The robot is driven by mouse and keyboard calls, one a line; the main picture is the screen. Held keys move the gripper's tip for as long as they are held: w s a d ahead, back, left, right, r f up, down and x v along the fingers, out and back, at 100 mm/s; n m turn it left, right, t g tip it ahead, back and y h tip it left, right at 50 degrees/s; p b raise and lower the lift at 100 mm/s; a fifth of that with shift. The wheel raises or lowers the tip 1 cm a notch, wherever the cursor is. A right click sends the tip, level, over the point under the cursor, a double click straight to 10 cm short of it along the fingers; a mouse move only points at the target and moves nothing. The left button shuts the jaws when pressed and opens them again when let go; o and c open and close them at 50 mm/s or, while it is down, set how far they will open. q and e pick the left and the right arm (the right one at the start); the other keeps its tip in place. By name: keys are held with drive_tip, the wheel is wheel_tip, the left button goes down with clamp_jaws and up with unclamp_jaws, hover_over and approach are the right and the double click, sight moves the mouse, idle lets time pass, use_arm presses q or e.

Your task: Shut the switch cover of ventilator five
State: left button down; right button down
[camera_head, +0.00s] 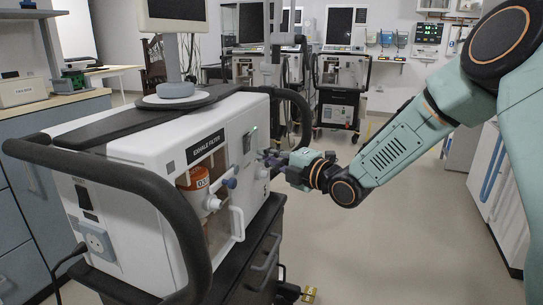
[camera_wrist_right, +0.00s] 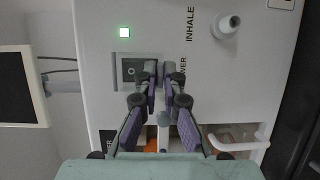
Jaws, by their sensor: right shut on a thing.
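The near ventilator (camera_head: 135,150) is a white box with a black top rail; its number is not readable. In the wrist view its front panel (camera_wrist_right: 100,80) fills most of the picture. A dark switch (camera_wrist_right: 131,70) sits in a grey recess beside a partly hidden POWER label. My right gripper (camera_head: 268,158) is at the panel, its fingertips (camera_wrist_right: 161,76) right beside the switch. Its fingers are close together, shut on what seems the switch cover, which they mostly hide. My left gripper is not in view.
A green light (camera_wrist_right: 124,32) glows near the switch, and a white INHALE port (camera_wrist_right: 229,23) sticks out. A thick black handle (camera_head: 180,215) and an orange canister (camera_head: 195,184) are on the near side. Other ventilators (camera_head: 340,75) stand behind. The floor (camera_head: 390,240) at right is clear.

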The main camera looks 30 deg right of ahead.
drive_tip(key=shift+w+a+f+t, duration=0.1)
drive_tip(key=shift+w+f+t, duration=0.05)
drive_tip(key=shift+t, duration=0.15)
idle(0.4)
drive_tip(key=c, duration=1.5)
unclamp_jaws()
drive_tip(key=shift+v, duration=3.75)
